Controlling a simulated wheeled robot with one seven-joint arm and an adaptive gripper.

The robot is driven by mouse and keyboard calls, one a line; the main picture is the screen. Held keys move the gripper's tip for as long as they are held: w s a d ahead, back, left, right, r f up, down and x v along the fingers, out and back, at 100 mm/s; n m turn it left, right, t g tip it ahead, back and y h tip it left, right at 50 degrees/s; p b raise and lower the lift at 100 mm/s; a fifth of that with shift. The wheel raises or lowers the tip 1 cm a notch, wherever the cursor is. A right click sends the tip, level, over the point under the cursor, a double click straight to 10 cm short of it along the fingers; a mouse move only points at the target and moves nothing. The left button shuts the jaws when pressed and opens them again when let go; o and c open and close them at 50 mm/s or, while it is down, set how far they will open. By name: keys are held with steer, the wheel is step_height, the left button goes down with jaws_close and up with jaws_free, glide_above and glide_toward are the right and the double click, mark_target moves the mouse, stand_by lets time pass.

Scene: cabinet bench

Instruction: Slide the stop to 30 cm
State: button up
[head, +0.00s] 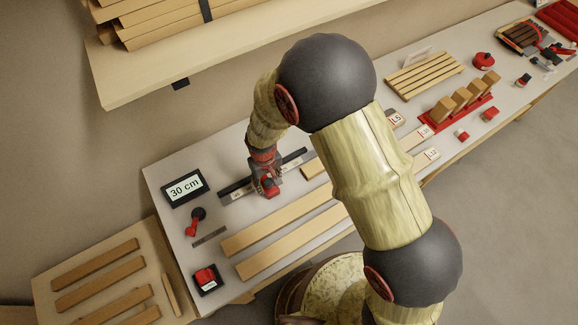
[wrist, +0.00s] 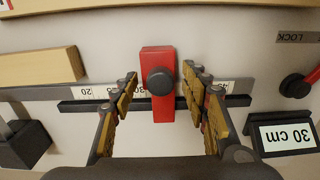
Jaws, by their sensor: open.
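The stop is a red block with a round black knob (wrist: 158,82), sitting across the dark rail (wrist: 85,106) and its number scale (wrist: 232,86). In the wrist view a label that looks like 30 shows just left of the stop, 20 is farther left, and the stop covers part of the scale. My gripper (wrist: 161,88) is open, with one finger on each side of the stop and gaps visible. In the head view my gripper (head: 267,174) is over the red stop (head: 270,187). A display (head: 184,188) reads 30 cm.
A red lock lever (head: 193,225) stands near the display, with a LOCK label in the wrist view (wrist: 299,37). A red button (head: 207,279) is at the bench's near left. Wooden strips (head: 275,230) lie in front of the rail. A shelf (head: 130,85) overhangs behind.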

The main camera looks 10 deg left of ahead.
steer(key=shift+r+p, duration=2.65)
steer(key=shift+r, duration=1.9)
steer(key=shift+f, duration=0.1)
steer(key=s+d+r+m+t+b, duration=0.2)
steer(key=d+r+b, duration=0.3)
steer(key=d, duration=0.5)
steer(key=s+d+r+m+t+b, duration=0.1)
steer(key=s+d+r+m+b, duration=0.2)
steer(key=s+d+r+b, duration=0.2)
steer(key=s+d+r+m+t+b, duration=0.2)
steer(key=s+d+r+b, duration=0.2)
steer(key=d+b, duration=0.6)
steer(key=d+r, duration=0.2)
steer(key=d, duration=0.3)
steer(key=shift+d+t, duration=0.3)
steer(key=shift+s+r, duration=0.1)
steer(key=shift+c, duration=0.9)
